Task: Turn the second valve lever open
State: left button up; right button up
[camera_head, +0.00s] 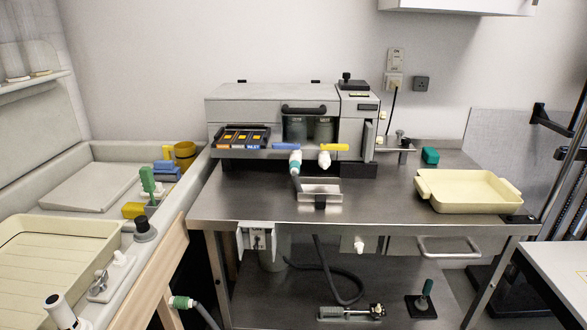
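A grey processor box (262,105) stands on the steel bench against the back wall. Two valve levers show on its lower front edge. The blue lever (286,147) lies sideways above a white and teal hose coupling (295,163). The yellow lever (335,147) lies sideways to its right, above a white outlet (325,161) with no hose seen on it. Which of them is the second valve, and whether either is open, I cannot tell. Neither of my grippers is in view.
A steel stand (320,192) sits in front of the levers. A cream tray (468,190) stands on the right of the bench (380,205). A sink with trays (60,255) is on the left. Hoses and a lower shelf (270,310) are below.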

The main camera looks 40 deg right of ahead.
aim_at(274, 146)
jog(key=z, duration=1.3)
